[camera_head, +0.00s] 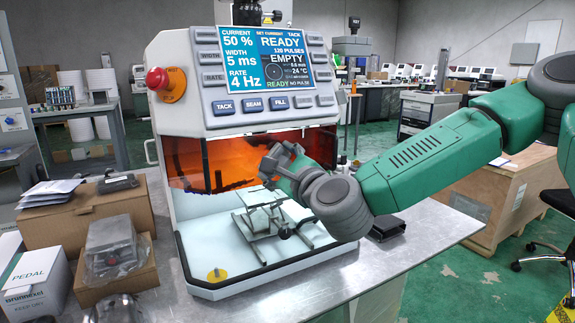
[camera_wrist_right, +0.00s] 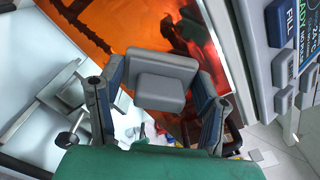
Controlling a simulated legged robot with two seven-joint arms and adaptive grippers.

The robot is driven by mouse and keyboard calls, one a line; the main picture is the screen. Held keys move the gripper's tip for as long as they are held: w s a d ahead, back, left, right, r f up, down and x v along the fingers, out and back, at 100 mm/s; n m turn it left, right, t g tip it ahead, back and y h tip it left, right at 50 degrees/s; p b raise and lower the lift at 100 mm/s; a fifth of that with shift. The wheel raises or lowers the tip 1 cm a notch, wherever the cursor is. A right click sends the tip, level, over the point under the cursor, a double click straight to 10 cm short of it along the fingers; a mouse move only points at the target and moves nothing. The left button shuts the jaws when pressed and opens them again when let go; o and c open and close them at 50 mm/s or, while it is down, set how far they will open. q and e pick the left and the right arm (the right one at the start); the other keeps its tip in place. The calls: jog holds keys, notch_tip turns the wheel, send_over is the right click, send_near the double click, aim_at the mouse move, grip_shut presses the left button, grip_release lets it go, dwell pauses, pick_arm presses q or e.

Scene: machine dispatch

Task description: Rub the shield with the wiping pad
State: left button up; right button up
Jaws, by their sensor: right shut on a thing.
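The shield (camera_head: 228,163) is an orange see-through panel across the front of the machine, under its screen; it also fills the upper middle of the right wrist view (camera_wrist_right: 130,30). My right gripper (camera_head: 277,166) is in front of the shield's right half. In the right wrist view its two fingers (camera_wrist_right: 158,97) are shut on the grey, block-shaped wiping pad (camera_wrist_right: 160,68). The pad's far face is turned toward the shield, and I cannot tell whether it touches. My left gripper is not clearly in view.
Below the shield, a metal stand (camera_head: 262,222) sits on the machine's white floor. A red stop button (camera_head: 157,79) juts out at the left. Cardboard boxes (camera_head: 85,218) crowd the bench's left side. The steel bench top (camera_head: 430,232) has bare room at the right.

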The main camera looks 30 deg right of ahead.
aim_at(233, 166)
jog(key=shift+s+a+b, duration=0.1)
jog(key=shift+a+b, duration=0.6)
jog(key=shift+a, duration=3.65)
jog(key=shift+s, duration=0.1)
jog(key=shift+s, duration=0.65)
jog(key=shift+s+d+b, duration=0.15)
jog(key=shift+s+b, duration=0.2)
jog(key=shift+s, duration=1.9)
jog(key=shift+s, duration=1.5)
